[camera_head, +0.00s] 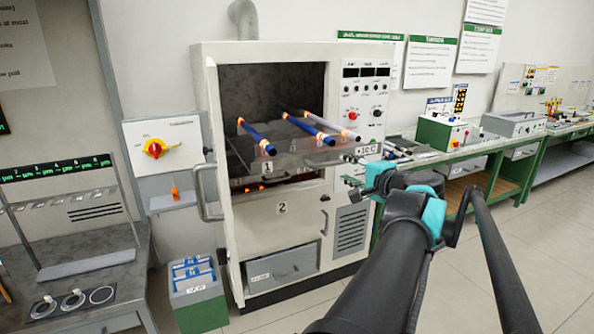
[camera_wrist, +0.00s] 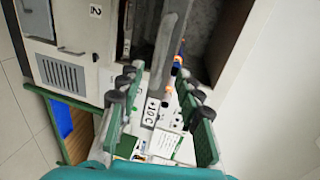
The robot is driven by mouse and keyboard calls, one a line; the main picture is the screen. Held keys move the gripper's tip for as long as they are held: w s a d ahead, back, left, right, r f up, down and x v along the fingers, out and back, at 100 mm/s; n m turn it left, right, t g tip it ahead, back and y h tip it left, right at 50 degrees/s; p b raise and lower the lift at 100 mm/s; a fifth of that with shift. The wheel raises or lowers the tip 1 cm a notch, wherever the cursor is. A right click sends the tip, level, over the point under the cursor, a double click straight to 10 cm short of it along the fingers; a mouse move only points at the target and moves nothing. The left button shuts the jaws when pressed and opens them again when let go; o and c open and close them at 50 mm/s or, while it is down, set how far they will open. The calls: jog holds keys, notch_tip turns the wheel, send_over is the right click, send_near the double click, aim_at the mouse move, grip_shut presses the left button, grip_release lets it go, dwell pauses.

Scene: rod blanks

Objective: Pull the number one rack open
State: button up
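The number one rack (camera_head: 240,150) is a dark grey shelf in the upper chamber of a white furnace cabinet. Its front edge with the "1" label stands out past the opening. Several blue and grey rods with orange ends lie on it. My gripper (camera_head: 352,183) is in front of the cabinet, to the right of and below the rack front. In the wrist view my gripper (camera_wrist: 158,82) has its fingers apart, with a grey bar of the rack (camera_wrist: 170,45) showing between the tips. I cannot tell whether they touch it.
The furnace cabinet (camera_head: 275,225) has a door labelled "2" below and a control panel (camera_head: 367,92) at the right. A green bench (camera_head: 470,165) runs along the right wall.

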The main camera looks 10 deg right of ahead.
jog(key=shift+v, duration=1.6)
jog(key=s+a+f+n+g, duration=0.1)
jog(key=a+f+n+g, duration=0.3)
jog(key=f, duration=0.5)
jog(key=s+a+f+n+g, duration=0.1)
jog(key=a+f+n+g, duration=0.25)
jog(key=f, duration=0.55)
jog(key=s+f+n+g+h, duration=0.3)
jog(key=f+n, duration=0.4)
jog(key=f, duration=0.5)
jog(key=shift+s+d+f+h, duration=0.3)
jog(key=shift+s+h, duration=0.2)
jog(key=shift+s, duration=0.4)
jog(key=shift+n+g, duration=0.25)
